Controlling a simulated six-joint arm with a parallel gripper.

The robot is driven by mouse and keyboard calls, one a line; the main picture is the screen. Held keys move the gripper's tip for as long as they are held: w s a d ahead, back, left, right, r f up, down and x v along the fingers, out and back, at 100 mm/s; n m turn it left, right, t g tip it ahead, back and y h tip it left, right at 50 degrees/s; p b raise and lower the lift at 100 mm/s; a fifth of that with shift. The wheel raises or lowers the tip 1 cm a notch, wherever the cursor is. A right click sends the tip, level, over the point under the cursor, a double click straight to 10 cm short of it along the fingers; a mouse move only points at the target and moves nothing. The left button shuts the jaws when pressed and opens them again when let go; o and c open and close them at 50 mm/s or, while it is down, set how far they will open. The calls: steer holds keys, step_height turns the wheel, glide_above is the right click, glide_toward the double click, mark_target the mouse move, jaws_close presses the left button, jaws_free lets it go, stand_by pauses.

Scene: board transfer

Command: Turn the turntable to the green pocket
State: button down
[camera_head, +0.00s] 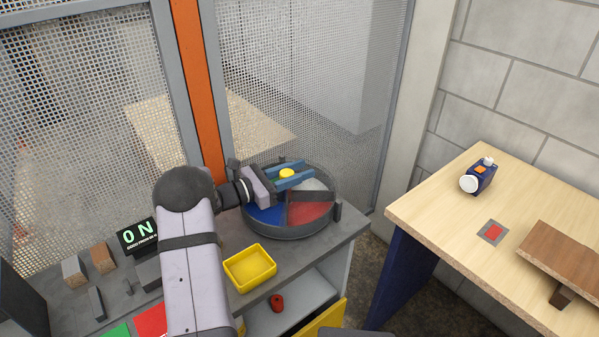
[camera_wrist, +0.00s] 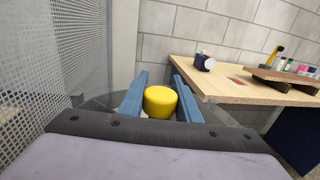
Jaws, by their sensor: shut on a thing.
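The round grey turntable (camera_head: 288,232) stands on the grey bench against the mesh fence. Its blue pocket (camera_head: 266,215) faces the front left, its red pocket (camera_head: 310,211) the front right, and a pale pocket (camera_head: 316,185) shows at the right. No green pocket is visible; the back left is hidden by my gripper. My gripper (camera_head: 296,174) reaches over the turntable from the left, its blue fingers shut on the yellow knob (camera_head: 287,173) at the centre. In the wrist view the knob (camera_wrist: 160,101) sits between both fingers.
A yellow tray (camera_head: 250,268) stands in front of the turntable. A display reading "ON" (camera_head: 137,236) and several small blocks lie at the left. A red object (camera_head: 277,303) lies on the shelf below. A wooden table (camera_head: 440,215) stands at the right, across a gap.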

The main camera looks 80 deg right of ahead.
steer(key=n+t+h+b, duration=0.1)
steer(key=n+t+h, duration=0.1)
steer(key=t, duration=0.1)
steer(key=n+t+h+b, duration=0.1)
steer(key=h, duration=0.1)
steer(key=shift+w+d+f+n+b, duration=0.2)
steer(key=shift+w+d+n+b, duration=0.1)
steer(key=shift+w+d+b, duration=0.1)
steer(key=n+t+b, duration=0.1)
steer(key=n+t+h+b, duration=0.1)
steer(key=shift+w+d+r+t+h, duration=0.1)
steer(key=shift+w+t+h, duration=0.2)
steer(key=shift+t, duration=0.1)
steer(key=shift+w+r+n+t+b, duration=0.1)
steer(key=shift+r+n+t+b, duration=0.05)
steer(key=shift+n+t+b, duration=0.2)
steer(key=shift+d, duration=0.1)
steer(key=c, duration=1.3)
jaws_free()
